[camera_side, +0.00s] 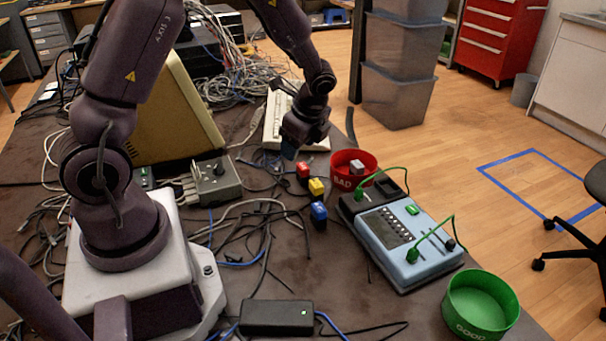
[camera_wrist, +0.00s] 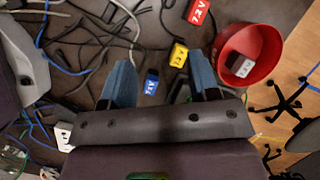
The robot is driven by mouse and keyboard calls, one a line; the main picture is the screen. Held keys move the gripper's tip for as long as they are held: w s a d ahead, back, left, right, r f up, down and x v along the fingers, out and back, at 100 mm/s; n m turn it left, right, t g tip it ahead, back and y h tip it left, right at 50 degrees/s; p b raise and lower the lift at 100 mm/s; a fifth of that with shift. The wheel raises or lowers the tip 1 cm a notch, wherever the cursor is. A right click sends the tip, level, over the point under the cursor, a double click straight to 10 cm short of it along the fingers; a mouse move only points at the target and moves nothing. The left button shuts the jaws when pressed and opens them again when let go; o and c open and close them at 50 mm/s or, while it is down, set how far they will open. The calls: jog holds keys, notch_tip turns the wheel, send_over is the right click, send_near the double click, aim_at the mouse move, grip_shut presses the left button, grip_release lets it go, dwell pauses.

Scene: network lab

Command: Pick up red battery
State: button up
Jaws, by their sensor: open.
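The red battery (camera_side: 303,170) stands on the dark table, at the back of a short row with a yellow battery (camera_side: 317,187) and a blue battery (camera_side: 319,213). In the wrist view the red battery (camera_wrist: 197,11) is at the top edge, partly cut off, with a "7.2V" label. My gripper (camera_side: 290,150) is above the table, behind and slightly left of the red battery in the side view. In the wrist view its blue fingers (camera_wrist: 163,75) are apart with nothing held between them. The yellow battery (camera_wrist: 178,55) and blue battery (camera_wrist: 151,81) show beyond and between the fingers.
A red "BAD" bowl (camera_side: 343,182) holding a grey-white battery (camera_side: 357,167) stands right of the row. A blue-grey tester (camera_side: 408,243) with green leads and a green "GOOD" bowl (camera_side: 481,311) are further front right. Loose cables (camera_side: 250,215) cover much of the table left of the batteries.

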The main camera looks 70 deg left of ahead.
aim_at(303, 166)
jog(key=w+a+f+m, duration=0.1)
jog(key=f+m, duration=0.1)
jog(key=w+a+f+m, duration=0.1)
jog(key=a+f+m, duration=0.1)
jog(key=w+a+f+m+t, duration=0.1)
jog(key=f, duration=0.2)
jog(key=shift+a+m+y, duration=0.25)
jog(key=shift+m+y, duration=0.05)
jog(key=shift+m, duration=0.1)
jog(key=x, duration=0.3)
jog(key=w+x, duration=0.1)
jog(key=x, duration=0.1)
jog(key=shift+a+f, duration=0.2)
jog(key=shift+f, duration=0.05)
grip_shut()
